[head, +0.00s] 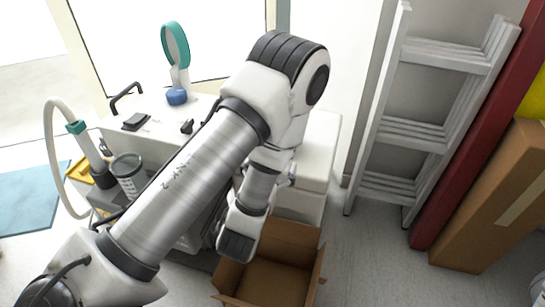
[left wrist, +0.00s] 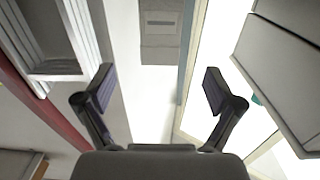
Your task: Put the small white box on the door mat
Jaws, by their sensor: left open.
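My left gripper (left wrist: 157,88) is open in the left wrist view, with nothing between its two fingers. In the head view my left arm crosses the middle and bends down over an open cardboard box; the fingers cannot be made out there. A blue mat (head: 30,197), which looks like the door mat, lies on the floor at the far left, its bare top showing. I cannot pick out the small white box with certainty. A white box-shaped body (head: 321,150) stands just right of my arm, partly hidden by it. A pale box shape (left wrist: 285,75) fills the upper right of the left wrist view.
The open cardboard box (head: 268,281) stands below my wrist. A white ladder (head: 408,135), a red post (head: 470,140) and a tall brown carton (head: 490,205) stand at the right. A white counter with a hose (head: 49,150) is at the left. Floor right of the cardboard box is clear.

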